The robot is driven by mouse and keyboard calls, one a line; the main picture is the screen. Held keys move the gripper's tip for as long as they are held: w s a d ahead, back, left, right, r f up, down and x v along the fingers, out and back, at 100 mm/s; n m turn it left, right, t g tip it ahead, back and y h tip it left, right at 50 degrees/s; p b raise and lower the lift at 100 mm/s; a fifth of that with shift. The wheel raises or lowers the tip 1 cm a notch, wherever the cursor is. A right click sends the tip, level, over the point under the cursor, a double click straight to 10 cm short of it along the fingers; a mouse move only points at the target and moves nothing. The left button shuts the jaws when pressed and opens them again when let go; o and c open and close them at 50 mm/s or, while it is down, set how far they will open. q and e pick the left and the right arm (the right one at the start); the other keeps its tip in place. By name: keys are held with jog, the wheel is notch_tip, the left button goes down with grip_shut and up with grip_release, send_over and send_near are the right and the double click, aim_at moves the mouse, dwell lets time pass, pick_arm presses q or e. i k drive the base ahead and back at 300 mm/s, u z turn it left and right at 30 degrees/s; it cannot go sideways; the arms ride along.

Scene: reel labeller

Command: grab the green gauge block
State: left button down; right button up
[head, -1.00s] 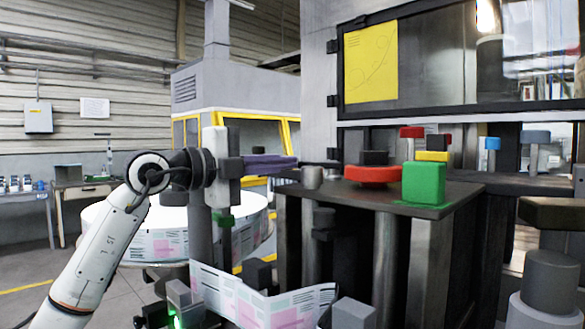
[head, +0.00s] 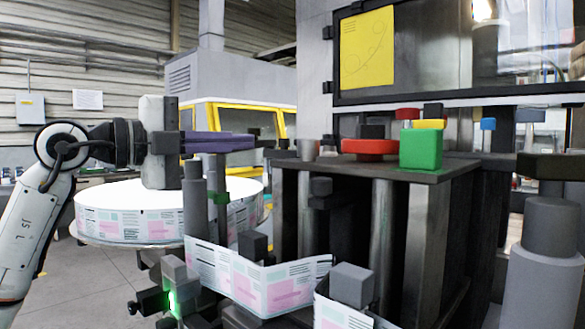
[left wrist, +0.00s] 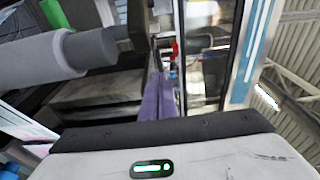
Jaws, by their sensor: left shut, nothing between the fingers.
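The green gauge block (head: 421,150) stands upright on the right part of a dark raised tabletop (head: 400,172) in the head view. My left gripper (head: 256,143) comes in from the left, its purple fingers pointing right toward the tabletop. The fingers are together and empty, well to the left of the block and not touching it. In the left wrist view the purple fingers (left wrist: 158,97) also lie close together with nothing held. A green patch shows at that view's top left corner; I cannot tell if it is the block. My right gripper is not in view.
A flat red knob (head: 369,147) sits just left of the block. Small red, yellow and blue-topped pieces stand behind. A large label reel (head: 165,213) and grey posts lie below my left gripper. A dark-framed window panel (head: 440,98) rises behind the tabletop.

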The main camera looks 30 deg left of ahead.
aim_at(420, 149)
jog(key=k, duration=1.5)
